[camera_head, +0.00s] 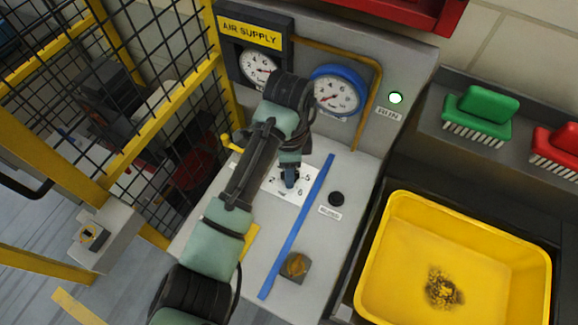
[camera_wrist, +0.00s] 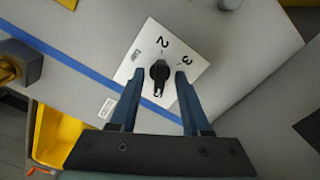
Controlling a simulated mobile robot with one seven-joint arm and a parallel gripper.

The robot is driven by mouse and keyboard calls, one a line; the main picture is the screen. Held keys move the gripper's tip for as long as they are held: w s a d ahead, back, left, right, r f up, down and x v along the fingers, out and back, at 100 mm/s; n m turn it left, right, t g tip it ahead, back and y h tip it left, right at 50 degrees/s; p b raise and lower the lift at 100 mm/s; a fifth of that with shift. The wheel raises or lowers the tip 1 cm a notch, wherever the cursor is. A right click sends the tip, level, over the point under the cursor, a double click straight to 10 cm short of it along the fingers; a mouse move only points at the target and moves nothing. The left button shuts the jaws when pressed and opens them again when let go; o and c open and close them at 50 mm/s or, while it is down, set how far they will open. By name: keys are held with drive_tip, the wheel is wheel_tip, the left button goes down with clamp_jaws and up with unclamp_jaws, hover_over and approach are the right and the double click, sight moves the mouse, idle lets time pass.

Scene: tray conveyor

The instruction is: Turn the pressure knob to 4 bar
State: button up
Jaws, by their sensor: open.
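The pressure knob (camera_wrist: 160,72) is black and sits on a white plate (camera_wrist: 146,52) with printed numbers, 2 and 3 legible in the wrist view. In the head view the plate (camera_head: 272,187) shows a 2, 5 and 6, and my gripper hides the knob. My gripper (camera_wrist: 160,76) is open, with one blue finger on each side of the knob; it also shows in the head view (camera_head: 289,178), pointing down at the plate. I cannot tell whether the fingers touch the knob. The blue-rimmed gauge (camera_head: 337,91) stands behind; its reading is too small to tell.
A second gauge (camera_head: 258,66) sits under the AIR SUPPLY sign (camera_head: 249,32). A black button (camera_head: 336,199) and a yellow-brown knob (camera_head: 294,266) are on the panel beside a blue strip (camera_head: 300,222). A yellow bin (camera_head: 390,215) is at right, a mesh fence (camera_head: 150,125) at left.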

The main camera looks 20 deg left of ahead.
clamp_jaws()
drive_tip(key=shift+r+n+p, duration=0.1)
drive_tip(key=shift+n+p, duration=0.2)
drive_tip(key=shift+d+r+n+p, duration=0.1)
drive_tip(key=shift+n+p, duration=0.4)
drive_tip(key=shift+p, duration=0.05)
drive_tip(key=n+p, duration=0.3)
drive_tip(key=n, duration=0.1)
drive_tip(key=n+p, duration=0.3)
drive_tip(key=n, duration=0.3)
drive_tip(key=shift+p, duration=0.3)
unclamp_jaws()
